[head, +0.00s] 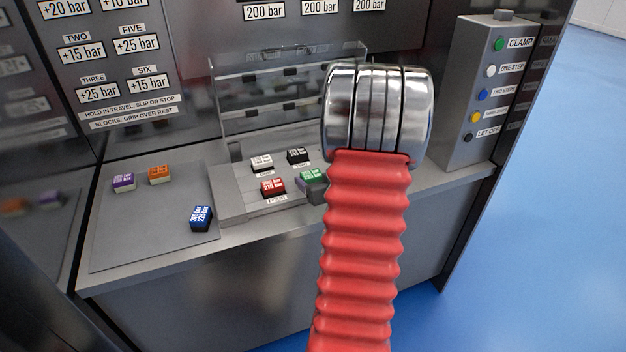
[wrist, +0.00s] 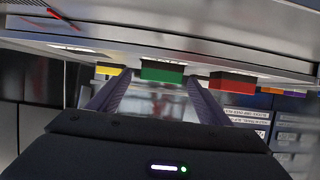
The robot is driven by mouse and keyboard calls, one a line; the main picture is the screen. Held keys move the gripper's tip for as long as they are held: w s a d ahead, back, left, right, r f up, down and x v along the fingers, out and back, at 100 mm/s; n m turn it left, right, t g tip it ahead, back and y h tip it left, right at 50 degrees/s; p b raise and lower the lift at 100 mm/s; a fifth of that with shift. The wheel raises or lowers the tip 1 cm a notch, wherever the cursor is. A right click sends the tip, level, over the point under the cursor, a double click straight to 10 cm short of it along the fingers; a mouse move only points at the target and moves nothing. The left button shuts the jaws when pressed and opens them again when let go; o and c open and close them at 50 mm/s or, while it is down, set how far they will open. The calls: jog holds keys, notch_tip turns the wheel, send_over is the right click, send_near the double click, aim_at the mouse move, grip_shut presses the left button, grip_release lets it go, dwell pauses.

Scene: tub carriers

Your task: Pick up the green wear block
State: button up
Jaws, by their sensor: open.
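The green wear block (head: 312,176) sits at the right of the clear-walled tray (head: 232,202) in the head view, partly covered by a dark grey piece in front of it. In the wrist view, which looks turned over, the green block (wrist: 162,72) shows ahead, between the two finger tips. My gripper (wrist: 158,80) is open, with a finger on each side and nothing held. Its gap to the block is hard to judge. In the head view my red bellows arm hides most of the gripper.
A red block (head: 273,188), a white block (head: 262,163) and a black block (head: 298,155) are also in the tray. Purple (head: 124,182), orange (head: 159,174) and blue (head: 201,218) blocks lie on the left plate. A button box (head: 480,95) stands right. The wrist view shows a yellow block (wrist: 108,70).

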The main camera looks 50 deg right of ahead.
aim_at(313, 175)
jog(key=shift+x, duration=1.3)
jog(key=shift+c, duration=0.2)
jog(key=c, duration=1.2)
jog(key=shift+o, duration=0.2)
jog(key=shift+r, duration=0.1)
jog(key=shift+r, duration=4.95)
